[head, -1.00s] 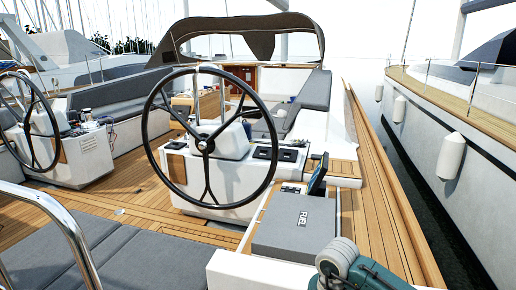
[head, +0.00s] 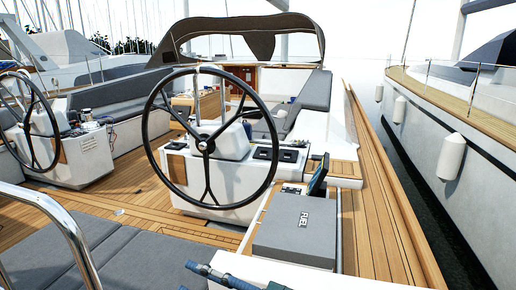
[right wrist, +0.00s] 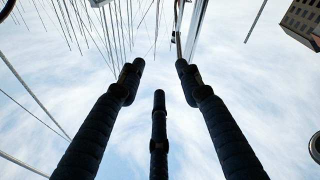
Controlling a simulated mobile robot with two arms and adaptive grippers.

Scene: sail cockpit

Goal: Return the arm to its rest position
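My right gripper (right wrist: 159,76) shows in the right wrist view as three dark, ribbed fingers pointing up against the sky. The fingertips stand apart with nothing between them, so it is open and empty. In the head view a blue-grey piece of my own arm (head: 235,278) shows low at the bottom edge; which part it is I cannot tell. My left gripper is not in view.
A grey box lid (head: 296,232) on a white console lies just above that arm piece. A large black steering wheel (head: 207,145) stands behind it. A steel rail (head: 75,235) and grey cushions (head: 150,262) are at lower left. A side deck (head: 385,230) runs along the right.

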